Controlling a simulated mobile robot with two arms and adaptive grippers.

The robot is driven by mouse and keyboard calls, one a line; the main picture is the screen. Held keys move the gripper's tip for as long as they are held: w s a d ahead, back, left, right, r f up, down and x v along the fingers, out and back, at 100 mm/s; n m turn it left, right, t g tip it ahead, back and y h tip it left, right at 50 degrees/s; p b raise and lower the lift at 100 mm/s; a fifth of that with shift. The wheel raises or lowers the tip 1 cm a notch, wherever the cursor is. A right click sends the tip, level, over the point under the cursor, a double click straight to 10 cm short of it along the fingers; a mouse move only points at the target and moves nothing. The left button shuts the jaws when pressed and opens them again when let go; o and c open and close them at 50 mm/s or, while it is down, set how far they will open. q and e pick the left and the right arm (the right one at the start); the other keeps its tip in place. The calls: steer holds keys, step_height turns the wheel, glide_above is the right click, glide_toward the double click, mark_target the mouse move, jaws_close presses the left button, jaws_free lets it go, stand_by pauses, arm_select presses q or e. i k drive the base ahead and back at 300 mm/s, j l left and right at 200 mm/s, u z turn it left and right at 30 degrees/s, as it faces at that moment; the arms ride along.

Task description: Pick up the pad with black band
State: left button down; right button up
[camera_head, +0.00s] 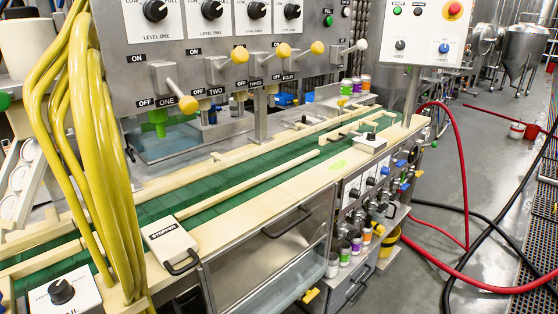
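A flat white pad (171,244) lies on the near edge of the conveyor frame, left of the middle. It has a dark strip lettered "STOPPER" and a black loop handle at its front right. It is the closest match I see to a pad with a black band, but I cannot tell for sure. A smaller white block (369,144) with a black knob sits farther along the conveyor's near edge.
The green conveyor belt (205,205) runs between cream rails behind the pad. Thick yellow hoses (82,130) hang at the left. A control panel with levers (230,55) stands above the belt. A white knob box (62,295) is front left. Red and black hoses cross the floor right.

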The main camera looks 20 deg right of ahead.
mark_target(379, 229)
steer(key=z, duration=1.5)
steer(key=i+u, duration=0.1)
steer(key=u, duration=0.65)
steer(key=i+l+u, duration=0.2)
steer(key=l+u, duration=0.2)
steer(key=i+l+u, duration=0.1)
steer(key=l+u, duration=0.25)
steer(key=l, duration=0.3)
steer(key=l+u, duration=0.4)
steer(key=l, duration=0.2)
